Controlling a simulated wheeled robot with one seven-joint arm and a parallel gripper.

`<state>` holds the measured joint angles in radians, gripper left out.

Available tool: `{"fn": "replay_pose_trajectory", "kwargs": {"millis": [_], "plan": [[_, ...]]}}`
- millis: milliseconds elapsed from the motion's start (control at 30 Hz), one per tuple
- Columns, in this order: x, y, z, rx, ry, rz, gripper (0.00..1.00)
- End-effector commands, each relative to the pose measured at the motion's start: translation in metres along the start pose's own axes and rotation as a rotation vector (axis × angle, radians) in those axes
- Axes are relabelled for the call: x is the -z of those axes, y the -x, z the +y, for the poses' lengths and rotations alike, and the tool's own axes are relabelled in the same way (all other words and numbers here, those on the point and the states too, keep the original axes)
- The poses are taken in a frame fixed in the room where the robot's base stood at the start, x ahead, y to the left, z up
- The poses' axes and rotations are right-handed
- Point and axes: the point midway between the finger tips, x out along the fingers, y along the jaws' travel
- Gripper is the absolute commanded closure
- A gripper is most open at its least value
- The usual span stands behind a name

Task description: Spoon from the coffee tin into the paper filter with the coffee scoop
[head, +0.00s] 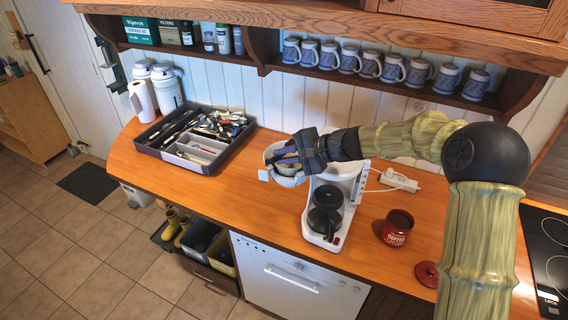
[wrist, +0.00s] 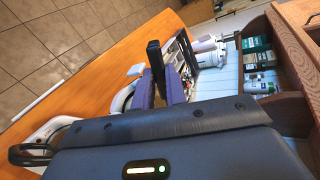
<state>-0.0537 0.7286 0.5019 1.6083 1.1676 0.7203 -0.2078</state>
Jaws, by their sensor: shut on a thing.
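My gripper (head: 284,152) is over the white filter basket (head: 290,181) of the coffee maker, its fingers shut on a dark handle, which I take to be the coffee scoop (wrist: 154,56). In the wrist view the handle stands up between the purple fingers; the scoop's bowl and any load are hidden. The basket is swung out from the maker, with a white tab at its left; its rim shows in the wrist view (wrist: 121,99). The paper filter inside is mostly hidden by the gripper. The red coffee tin (head: 396,230) stands open at the right, dark inside.
The white coffee maker (head: 356,178) with its dark carafe (head: 325,212) stands just right of the basket. The red lid (head: 427,274) lies near the tin. A grey utensil tray (head: 205,166) is at the left. Mugs (head: 370,65) line the shelf above. The front left counter is clear.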

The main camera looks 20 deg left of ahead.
Motion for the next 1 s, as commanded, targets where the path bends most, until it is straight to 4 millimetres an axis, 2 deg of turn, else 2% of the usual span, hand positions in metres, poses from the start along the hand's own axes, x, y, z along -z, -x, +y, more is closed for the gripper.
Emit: {"fn": "replay_pose_trajectory", "kwargs": {"millis": [100, 1000], "plan": [[0.0013, -0.0015, 0.0053, 0.033, -0.006, -0.004, 1.00], [0.0015, 0.0015, 0.0065, 0.249, -0.048, -0.030, 1.00]]}}
